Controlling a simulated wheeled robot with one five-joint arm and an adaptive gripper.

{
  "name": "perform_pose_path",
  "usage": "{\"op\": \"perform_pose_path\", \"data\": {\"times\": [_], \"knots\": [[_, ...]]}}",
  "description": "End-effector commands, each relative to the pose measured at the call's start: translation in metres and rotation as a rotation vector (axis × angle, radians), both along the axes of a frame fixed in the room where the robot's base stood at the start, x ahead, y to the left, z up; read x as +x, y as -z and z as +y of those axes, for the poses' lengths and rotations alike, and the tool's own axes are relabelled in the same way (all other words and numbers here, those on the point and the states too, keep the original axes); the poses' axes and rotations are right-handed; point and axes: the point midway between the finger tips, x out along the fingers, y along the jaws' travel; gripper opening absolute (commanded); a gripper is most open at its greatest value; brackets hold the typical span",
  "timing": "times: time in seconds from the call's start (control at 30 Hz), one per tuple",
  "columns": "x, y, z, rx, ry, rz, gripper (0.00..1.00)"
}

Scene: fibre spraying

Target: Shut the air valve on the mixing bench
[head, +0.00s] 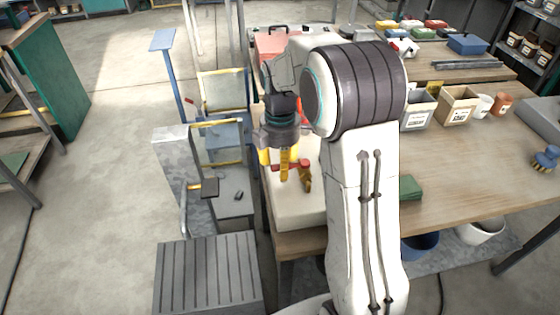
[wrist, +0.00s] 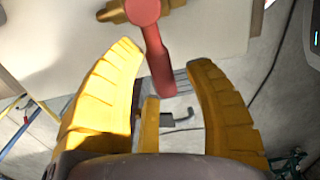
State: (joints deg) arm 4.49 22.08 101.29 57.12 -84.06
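The air valve has a red lever (wrist: 156,62) and a brass body (wrist: 112,13), seen at the top of the wrist view. In the head view its brass body (head: 306,182) shows at the left end of the mixing bench (head: 470,165), by a white block (head: 295,208). My gripper (wrist: 166,58) has yellow fingers spread apart. The lever's free end lies between them in the wrist view, with visible gaps on both sides. In the head view my gripper (head: 275,160) hangs close beside the valve. My arm hides part of the bench.
Cardboard bins (head: 457,105), a green block (head: 410,188) and a blue brush (head: 547,158) are on the bench. A grey ribbed box (head: 208,275) and a blue frame (head: 222,143) stand left of it. Open floor (head: 110,150) lies further left.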

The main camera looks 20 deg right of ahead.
Motion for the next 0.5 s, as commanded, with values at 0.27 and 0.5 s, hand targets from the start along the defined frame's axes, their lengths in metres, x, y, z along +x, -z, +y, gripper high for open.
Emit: {"op": "perform_pose_path", "data": {"times": [0.27, 0.5], "knots": [[0.002, -0.001, 0.000, 0.000, 0.002, -0.006, 0.58], [0.002, -0.011, 0.000, -0.001, 0.002, -0.009, 0.58]]}}
